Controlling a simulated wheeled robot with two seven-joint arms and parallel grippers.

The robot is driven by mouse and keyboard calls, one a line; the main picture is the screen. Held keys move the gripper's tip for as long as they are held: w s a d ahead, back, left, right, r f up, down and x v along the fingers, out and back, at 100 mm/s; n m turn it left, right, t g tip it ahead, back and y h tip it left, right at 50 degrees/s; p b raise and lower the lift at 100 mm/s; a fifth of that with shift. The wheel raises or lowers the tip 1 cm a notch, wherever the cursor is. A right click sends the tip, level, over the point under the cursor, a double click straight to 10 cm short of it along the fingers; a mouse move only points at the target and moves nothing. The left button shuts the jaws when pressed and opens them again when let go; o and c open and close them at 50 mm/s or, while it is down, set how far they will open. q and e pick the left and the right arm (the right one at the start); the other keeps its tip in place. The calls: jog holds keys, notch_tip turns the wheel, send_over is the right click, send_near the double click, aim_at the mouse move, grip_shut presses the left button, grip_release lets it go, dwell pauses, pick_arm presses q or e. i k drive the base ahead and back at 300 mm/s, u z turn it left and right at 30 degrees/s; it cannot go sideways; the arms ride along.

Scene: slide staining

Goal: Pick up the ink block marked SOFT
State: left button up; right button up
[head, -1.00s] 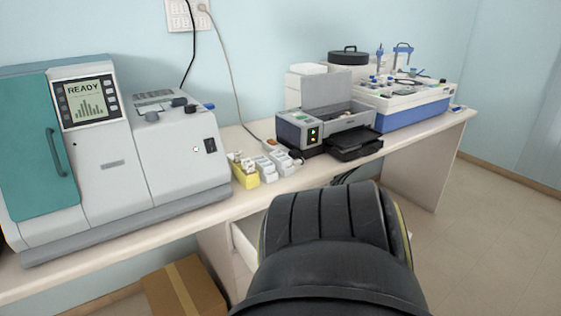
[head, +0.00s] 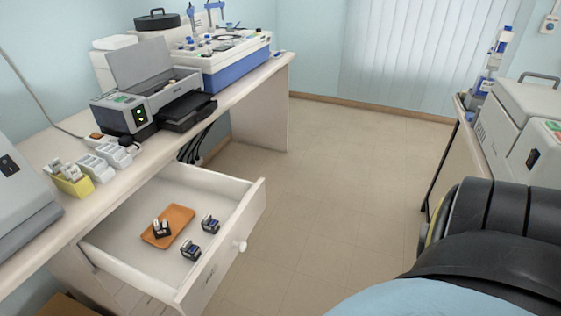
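An open white drawer (head: 212,178) under the desk holds small dark blocks with pale or bluish parts, which may be the ink blocks. One dark block (head: 162,230) sits on an orange tray (head: 180,215) in the drawer. Two more blocks lie on the drawer floor to the right of the tray, a nearer block (head: 191,251) and a farther block (head: 210,223). Any marking on them is too small to read, so I cannot tell which is SOFT. Neither gripper is in view; only a dark part of my arm shows at the lower right.
On the desk stand a yellow holder (head: 74,186), white holders, a printer (head: 150,95) and a blue-and-white machine (head: 235,70). Another bench with equipment (head: 520,115) is at right. The floor between is clear.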

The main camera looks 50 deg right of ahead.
aim_at(209, 224)
jog(key=z, duration=1.15)
jog(key=k, duration=0.25)
jog(key=u, duration=0.05)
